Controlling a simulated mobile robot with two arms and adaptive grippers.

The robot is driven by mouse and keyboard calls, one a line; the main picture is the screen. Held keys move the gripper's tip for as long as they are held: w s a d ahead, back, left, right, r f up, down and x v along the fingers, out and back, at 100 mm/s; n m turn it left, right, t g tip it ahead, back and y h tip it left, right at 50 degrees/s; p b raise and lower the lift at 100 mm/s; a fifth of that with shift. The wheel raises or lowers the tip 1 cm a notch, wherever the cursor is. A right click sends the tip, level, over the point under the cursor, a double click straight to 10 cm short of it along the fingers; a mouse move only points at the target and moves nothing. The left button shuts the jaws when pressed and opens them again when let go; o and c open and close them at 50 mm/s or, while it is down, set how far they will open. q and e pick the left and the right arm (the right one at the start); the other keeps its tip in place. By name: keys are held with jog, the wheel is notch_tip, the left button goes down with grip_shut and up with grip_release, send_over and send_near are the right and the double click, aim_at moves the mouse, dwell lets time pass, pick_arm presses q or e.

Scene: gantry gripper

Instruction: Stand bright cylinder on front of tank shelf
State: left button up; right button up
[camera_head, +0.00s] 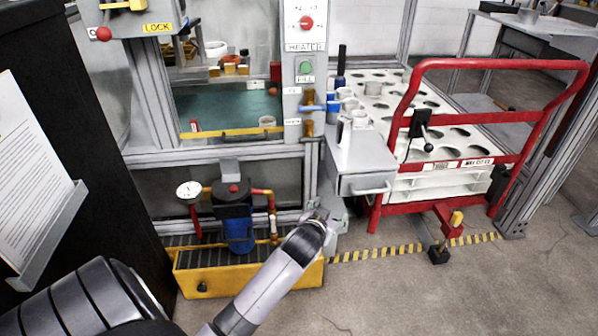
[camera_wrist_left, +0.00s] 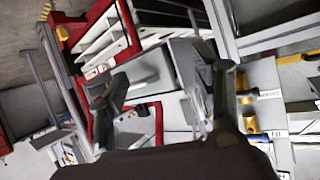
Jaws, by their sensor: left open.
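Several pale cylinders (camera_head: 360,118) stand at the back and left of a grey ledge with a front handle (camera_head: 370,160). I cannot tell which one is the bright cylinder. Another small pale cylinder (camera_head: 267,121) stands inside the tank, near the front of its green floor (camera_head: 225,108). My left gripper (camera_head: 330,211) is low in front of the ledge, below its handle and apart from the cylinders. In the left wrist view its two fingers (camera_wrist_left: 160,78) are spread, with nothing held between them. The handled grey ledge (camera_wrist_left: 155,62) shows beyond them. My right gripper is not in view.
A red-framed cart (camera_head: 500,63) with a white holed rack (camera_head: 462,112) stands right of the ledge. A blue filter (camera_head: 236,222) with pipes and a gauge (camera_head: 189,190) sits on a yellow tray (camera_head: 190,285) below the tank. Floor at the lower right is clear.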

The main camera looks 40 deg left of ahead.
pick_arm(q)
jog(key=s+d+f+m+g+h, duration=0.1)
jog(key=s+d, duration=0.4)
jog(key=s, duration=0.5)
jog(key=s+d+f+m+g+h, duration=0.1)
jog(key=s+d+f+g+h, duration=0.1)
jog(key=s, duration=0.8)
jog(key=s+d+f+m+g+h, duration=0.1)
jog(key=s+d+f+m+g, duration=0.1)
jog(key=s+d+g, duration=0.3)
jog(key=s+d+f, duration=0.1)
jog(key=s+d, duration=0.2)
jog(key=s, duration=0.2)
jog(key=shift+s+g, duration=0.3)
jog(key=shift+s, duration=0.05)
